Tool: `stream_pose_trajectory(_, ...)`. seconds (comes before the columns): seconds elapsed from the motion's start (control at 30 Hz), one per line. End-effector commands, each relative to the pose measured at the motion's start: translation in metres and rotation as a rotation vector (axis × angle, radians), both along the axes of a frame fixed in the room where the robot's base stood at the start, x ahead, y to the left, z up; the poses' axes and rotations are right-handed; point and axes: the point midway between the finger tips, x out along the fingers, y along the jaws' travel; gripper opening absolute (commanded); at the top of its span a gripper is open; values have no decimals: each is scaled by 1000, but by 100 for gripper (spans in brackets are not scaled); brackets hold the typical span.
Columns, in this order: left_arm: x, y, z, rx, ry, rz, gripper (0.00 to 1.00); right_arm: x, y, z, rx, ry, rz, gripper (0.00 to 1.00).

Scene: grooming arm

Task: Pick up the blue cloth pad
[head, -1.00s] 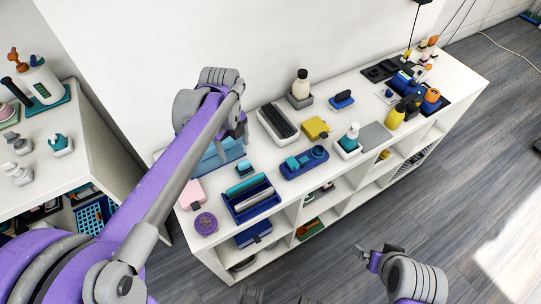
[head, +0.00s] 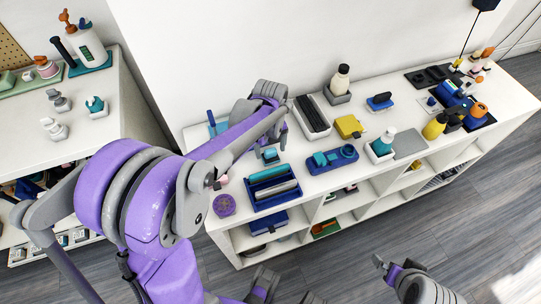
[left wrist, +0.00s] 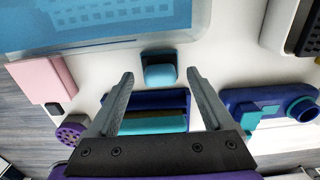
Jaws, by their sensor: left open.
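A small teal-blue pad with a darker base, apparently the blue cloth pad (head: 271,156), sits on the white shelf top behind the dark-blue tray. In the left wrist view the pad (left wrist: 160,72) lies ahead, centred between the fingertips. My left gripper (head: 271,142) is open and empty, just above and behind the pad in the head view. Its two fingers also show spread in the left wrist view (left wrist: 160,78); I cannot tell the exact gap to the pad. Part of my right arm's end (head: 384,265) shows low in the head view, away from the shelf; its jaws are unclear.
The dark-blue tray (head: 291,195) with rolls stands close in front of the pad. A purple round item (head: 224,205) and a pink box (left wrist: 43,80) are left. A blue holder (head: 333,158) is right. A translucent blue bin (left wrist: 120,22) stands near the pad.

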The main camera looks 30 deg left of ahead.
Motion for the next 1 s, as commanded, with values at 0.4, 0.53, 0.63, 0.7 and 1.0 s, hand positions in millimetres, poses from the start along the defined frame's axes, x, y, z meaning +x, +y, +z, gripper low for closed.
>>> stream_pose_trajectory(0.4,0,0,-10,0,0,1,72,0,0,-1,0,0,0,100)
stream_pose_trajectory(0.53,0,0,-10,0,0,1,49,0,0,-1,0,0,0,100)
stream_pose_trajectory(0.63,0,0,-10,0,0,1,31,0,0,-1,0,0,0,100)
stream_pose_trajectory(0.7,0,0,-10,0,0,1,18,0,0,-1,0,0,0,100)
stream_pose_trajectory(1.0,0,0,-10,0,0,1,0,0,0,-1,0,0,0,100)
